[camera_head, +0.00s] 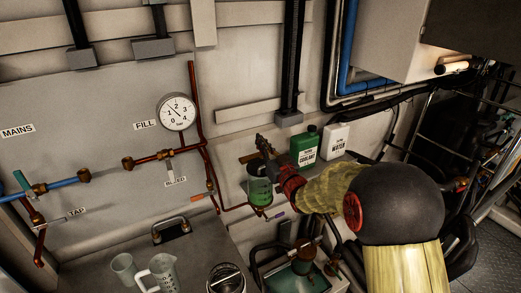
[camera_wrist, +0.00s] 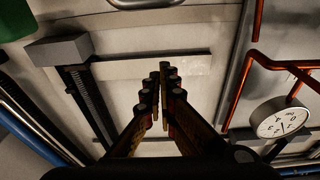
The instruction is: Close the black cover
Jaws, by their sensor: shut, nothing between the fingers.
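My gripper (camera_head: 262,142) is shut and empty, pointing up in front of the wall, just above a clear cylinder with green liquid (camera_head: 260,190). In the wrist view the fingers (camera_wrist: 161,78) are together with bare wall panel beyond them. The top of the green cylinder is partly hidden by my gripper and wrist.
A green coolant jug (camera_head: 304,146) and a white water jug (camera_head: 334,141) stand right of my gripper. Copper pipes and a pressure gauge (camera_head: 177,111) are on the left; the gauge also shows in the wrist view (camera_wrist: 283,118). Clear jugs (camera_head: 158,272) stand at the front.

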